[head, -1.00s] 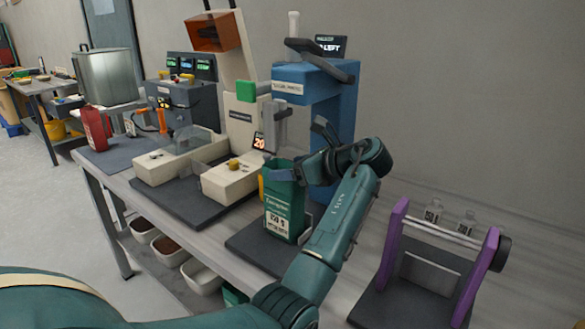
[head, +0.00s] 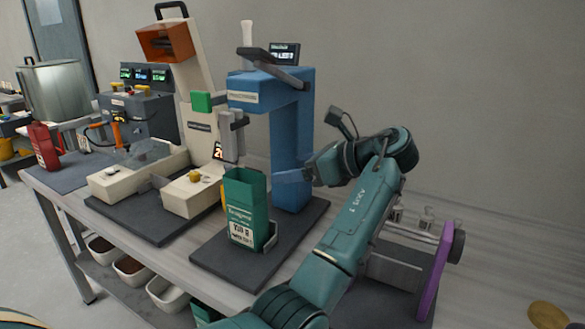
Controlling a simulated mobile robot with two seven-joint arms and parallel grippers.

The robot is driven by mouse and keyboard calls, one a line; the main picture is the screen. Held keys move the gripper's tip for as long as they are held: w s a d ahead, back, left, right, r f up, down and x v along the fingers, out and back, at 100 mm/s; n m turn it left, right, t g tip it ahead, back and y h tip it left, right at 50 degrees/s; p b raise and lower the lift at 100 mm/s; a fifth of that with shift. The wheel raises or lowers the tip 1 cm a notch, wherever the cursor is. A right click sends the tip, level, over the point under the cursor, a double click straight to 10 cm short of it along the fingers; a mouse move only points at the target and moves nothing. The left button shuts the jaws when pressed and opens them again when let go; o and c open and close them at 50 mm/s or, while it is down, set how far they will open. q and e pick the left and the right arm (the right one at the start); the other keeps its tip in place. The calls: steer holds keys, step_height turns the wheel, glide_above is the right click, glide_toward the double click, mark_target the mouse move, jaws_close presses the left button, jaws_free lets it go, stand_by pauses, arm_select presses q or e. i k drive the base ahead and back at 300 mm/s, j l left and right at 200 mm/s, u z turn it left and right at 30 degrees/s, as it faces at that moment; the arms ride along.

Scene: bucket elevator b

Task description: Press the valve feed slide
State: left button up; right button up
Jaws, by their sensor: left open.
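The open-topped green bag (head: 246,210) stands upright on a dark base plate (head: 212,250) below the grey block (head: 232,135) of the blue press. A cream slide-like body (head: 190,197) with a yellow knob (head: 195,177) lies left of the bag. No readable label tells me which part is the valve feed slide. My right gripper is not in view.
A cream machine with an orange hopper (head: 166,42) and a green block (head: 201,102) stands behind. A red bag (head: 44,146) is at the left. A purple-sided stand (head: 440,265) is partly hidden behind my left arm. White bins (head: 166,294) sit below the table.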

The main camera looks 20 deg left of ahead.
mark_target(202, 101)
steer(key=k, duration=1)
